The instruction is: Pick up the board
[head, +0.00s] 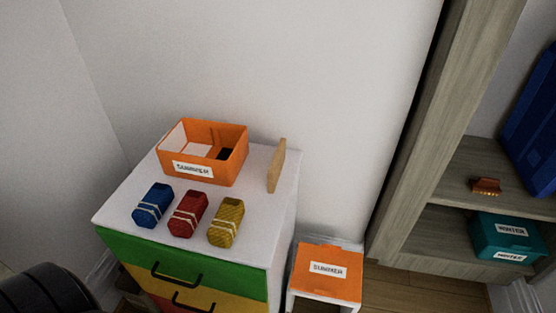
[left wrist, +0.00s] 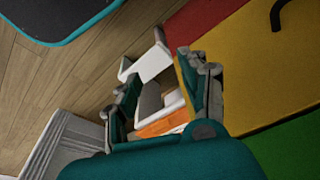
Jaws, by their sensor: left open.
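The board, a thin tan wooden piece (head: 276,167), stands upright on edge near the right rim of the white top of a drawer cabinet (head: 262,228) in the head view. It is right of an orange box, with a small gap. My left gripper (left wrist: 158,72) is open in the left wrist view, with nothing held between its fingers. It is beside the coloured drawer fronts (left wrist: 235,70), with the small stool beyond its fingers. The board is not in the left wrist view. My right gripper is in neither view.
The labelled orange box (head: 226,172) and blue (head: 153,205), red (head: 188,214) and yellow (head: 226,222) bundles share the cabinet top. An orange-topped white stool (head: 330,272) stands right of the cabinet. A wooden shelf (head: 450,245) holds a teal box (head: 507,237). A wall is behind.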

